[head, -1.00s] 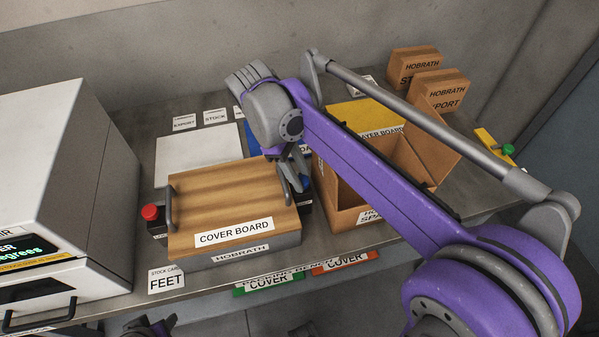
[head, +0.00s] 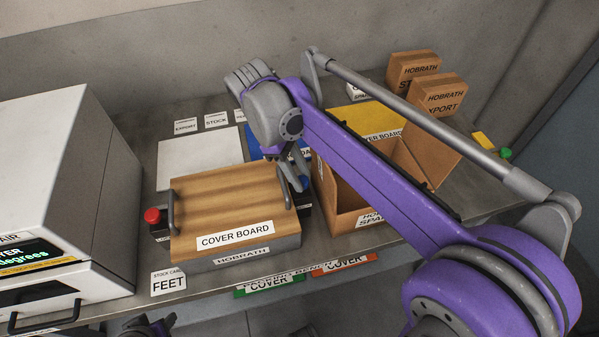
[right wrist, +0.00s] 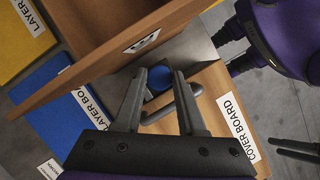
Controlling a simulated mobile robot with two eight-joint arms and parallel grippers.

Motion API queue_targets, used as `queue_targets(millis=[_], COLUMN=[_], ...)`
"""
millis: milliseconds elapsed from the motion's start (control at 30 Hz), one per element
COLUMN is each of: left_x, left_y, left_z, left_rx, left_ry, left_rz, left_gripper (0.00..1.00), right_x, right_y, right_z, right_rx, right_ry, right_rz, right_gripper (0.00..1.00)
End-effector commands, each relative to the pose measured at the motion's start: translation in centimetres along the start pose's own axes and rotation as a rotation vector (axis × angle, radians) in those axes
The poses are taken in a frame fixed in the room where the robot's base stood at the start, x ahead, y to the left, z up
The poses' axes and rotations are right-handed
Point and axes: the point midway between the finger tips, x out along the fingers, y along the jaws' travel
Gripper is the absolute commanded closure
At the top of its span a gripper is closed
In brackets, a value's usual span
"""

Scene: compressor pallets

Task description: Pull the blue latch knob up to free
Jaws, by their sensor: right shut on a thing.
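The blue latch knob (right wrist: 160,80) sits at the right end of the wood-topped box marked COVER BOARD (head: 225,208), beside the board's grey right handle (right wrist: 172,108). My right gripper (head: 297,180) reaches down to it from above. In the right wrist view my right gripper's fingertips (right wrist: 160,76) are on either side of the knob, shut on it. The head view shows only a little of the knob (head: 305,183) behind the fingers. Dark parts at the bottom of the head view may be my left gripper, but its jaws are unclear.
An open brown carton (head: 345,215) stands close on the right. A red knob (head: 152,216) is at the box's left end. A white machine (head: 60,190) is at far left. A white board (head: 200,158) and blue board (head: 255,140) lie behind. Two small cartons (head: 412,70) stand back right.

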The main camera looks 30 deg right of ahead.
Motion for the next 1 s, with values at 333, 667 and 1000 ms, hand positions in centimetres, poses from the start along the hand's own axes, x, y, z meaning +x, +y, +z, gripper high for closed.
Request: queue_targets(millis=[333,667,1000], left_x=[0.0,-0.4,-1.0], left_y=[0.0,0.0,0.0], left_z=[0.0,-0.3,-0.7], left_rx=[0.0,0.0,0.0], left_ry=[0.0,0.002,0.004], left_rz=[0.0,0.0,0.0], left_gripper=[0.47,0.47,0.47], right_x=[-0.1,-4.4,-10.1], right_y=[0.0,0.1,0.1], right_z=[0.1,0.0,0.0], right_rx=[0.001,-0.001,0.0], right_ry=[-0.002,-0.001,-0.001], right_rz=[0.001,0.001,0.001], right_gripper=[0.47,0.47,0.47])
